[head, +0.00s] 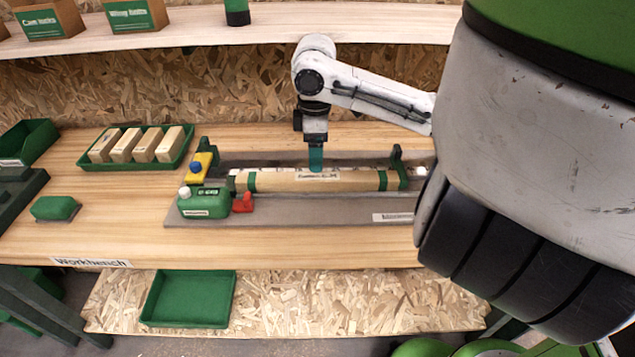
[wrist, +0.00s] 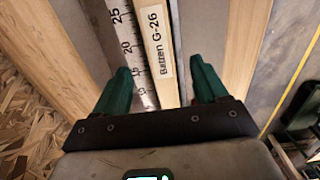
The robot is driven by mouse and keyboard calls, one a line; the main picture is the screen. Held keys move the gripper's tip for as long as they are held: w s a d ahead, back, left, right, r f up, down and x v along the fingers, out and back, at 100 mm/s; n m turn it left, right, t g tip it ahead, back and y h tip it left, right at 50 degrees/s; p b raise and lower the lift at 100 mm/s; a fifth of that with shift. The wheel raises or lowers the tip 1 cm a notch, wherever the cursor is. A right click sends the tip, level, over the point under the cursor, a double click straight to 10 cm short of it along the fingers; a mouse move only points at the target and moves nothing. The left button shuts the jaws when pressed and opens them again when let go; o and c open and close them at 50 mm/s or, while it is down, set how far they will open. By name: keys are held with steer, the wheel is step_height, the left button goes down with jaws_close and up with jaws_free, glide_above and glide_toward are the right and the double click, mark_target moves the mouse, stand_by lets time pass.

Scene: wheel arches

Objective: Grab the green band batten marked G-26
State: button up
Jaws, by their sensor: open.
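The batten (head: 345,182) is a long pale wooden strip lying in a grey fixture on the workbench, with a green band near each end and a small label at its middle. In the wrist view the batten (wrist: 154,25) carries the label "Batten G-26" and runs between my fingers, beside a metal ruler (wrist: 127,40). My gripper (head: 316,165) is over the batten's middle, pointing down. In the wrist view my gripper (wrist: 160,66) is open, its green fingers on either side of batten and ruler. Whether the fingertips reach down beside it I cannot tell.
A green tray (head: 183,158) of several wooden blocks stands left. A shelf (head: 290,22) runs above. An empty green tray (head: 190,298) lies below.

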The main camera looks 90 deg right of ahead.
mark_target(315, 176)
steer(key=shift+f, duration=3.5)
jaws_close()
